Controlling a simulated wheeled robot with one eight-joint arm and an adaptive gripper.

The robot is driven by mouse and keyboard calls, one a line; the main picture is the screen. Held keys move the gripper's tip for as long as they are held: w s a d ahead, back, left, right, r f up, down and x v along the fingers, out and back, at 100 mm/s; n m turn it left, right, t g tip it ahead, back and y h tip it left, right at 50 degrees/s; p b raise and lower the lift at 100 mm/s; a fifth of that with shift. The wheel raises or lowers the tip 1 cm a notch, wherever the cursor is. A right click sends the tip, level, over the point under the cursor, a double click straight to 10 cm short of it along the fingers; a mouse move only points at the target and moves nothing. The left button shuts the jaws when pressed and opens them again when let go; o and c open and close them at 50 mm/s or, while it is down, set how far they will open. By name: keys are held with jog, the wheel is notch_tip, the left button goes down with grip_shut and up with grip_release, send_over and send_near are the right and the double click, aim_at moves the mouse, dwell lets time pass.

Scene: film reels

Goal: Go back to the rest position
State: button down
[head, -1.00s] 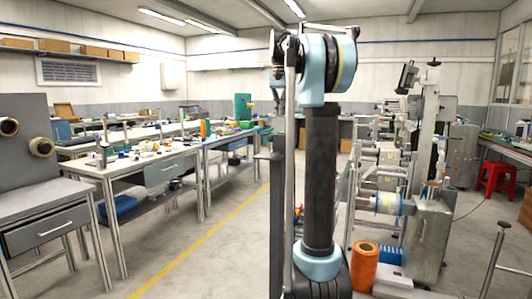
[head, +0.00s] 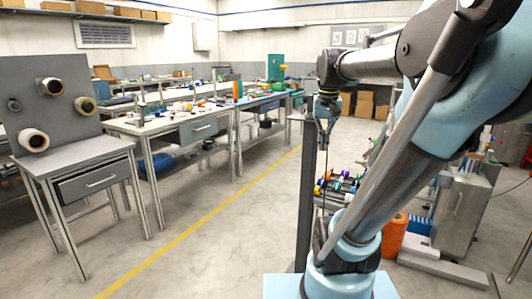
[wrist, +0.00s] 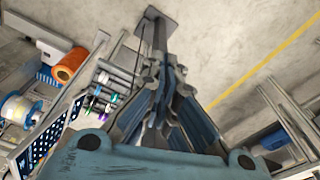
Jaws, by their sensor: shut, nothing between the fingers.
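My gripper (head: 326,122) hangs pointing down near the middle of the head view, at the end of my bent arm. It looks closed, with nothing held, and is in the air in front of the work tables. In the wrist view my gripper (wrist: 165,70) points at the grey floor with its fingers together. My arm's blue and grey links fill the right side of the head view and hide part of the machine there.
A grey bench (head: 72,164) with a panel of reels (head: 33,140) stands at left. Work tables (head: 165,122) line the back. An orange roll (head: 392,238) and a machine (head: 462,215) stand at right. The floor (head: 215,240) along the yellow line is clear.

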jog(key=s+f+n, duration=0.1)
jog(key=s+f, duration=0.6)
jog(key=f, duration=0.3)
jog(key=s+f+n, duration=0.1)
jog(key=s+f, duration=0.6)
jog(key=f, duration=0.4)
jog(key=shift+t, duration=0.4)
jog(key=shift+a, duration=0.1)
